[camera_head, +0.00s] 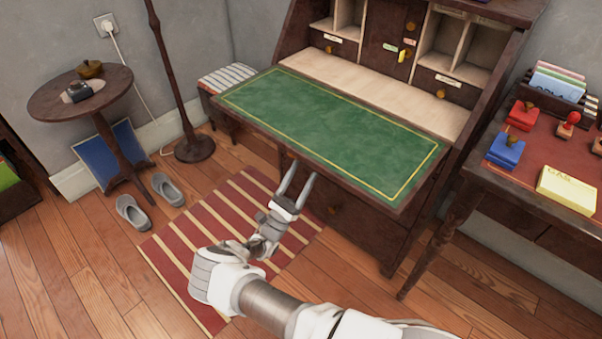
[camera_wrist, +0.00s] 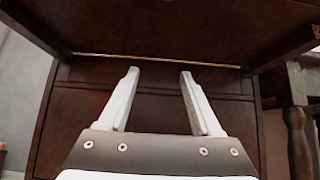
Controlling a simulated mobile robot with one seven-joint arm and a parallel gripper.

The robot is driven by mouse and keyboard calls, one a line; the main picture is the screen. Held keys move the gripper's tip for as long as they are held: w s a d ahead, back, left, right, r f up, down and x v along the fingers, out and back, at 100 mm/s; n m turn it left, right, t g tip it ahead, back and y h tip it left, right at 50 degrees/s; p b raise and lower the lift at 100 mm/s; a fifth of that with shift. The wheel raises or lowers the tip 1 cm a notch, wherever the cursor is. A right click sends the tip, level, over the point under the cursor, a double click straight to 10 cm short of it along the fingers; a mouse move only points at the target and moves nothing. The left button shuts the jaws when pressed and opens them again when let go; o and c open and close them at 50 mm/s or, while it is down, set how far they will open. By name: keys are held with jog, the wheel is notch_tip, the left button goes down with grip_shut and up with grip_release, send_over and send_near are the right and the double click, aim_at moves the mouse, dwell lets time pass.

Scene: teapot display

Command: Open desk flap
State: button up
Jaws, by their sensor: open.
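The desk flap (camera_head: 335,135) is folded down and lies about level, its green, gold-edged writing surface facing up. Behind it the desk's inside shows pale shelves and pigeonholes. My gripper (camera_head: 304,168) is below the flap's front edge, and its fingertips reach toward the underside. In the wrist view my gripper (camera_wrist: 159,72) is open, with nothing between its fingers. The dark underside of the flap (camera_wrist: 180,30) spans the top of that view. The dark desk front (camera_wrist: 160,104) lies beyond the fingers. I cannot tell whether a fingertip touches the flap.
A side table (camera_head: 470,150) with stamps and a yellow pad stands close on the right. A round table (camera_head: 100,95), a lamp stand (camera_head: 195,148) and grey slippers (camera_head: 132,213) are on the left. A striped rug (camera_head: 190,225) covers the floor below my arm.

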dwell(0.3)
jog(key=v, duration=1.2)
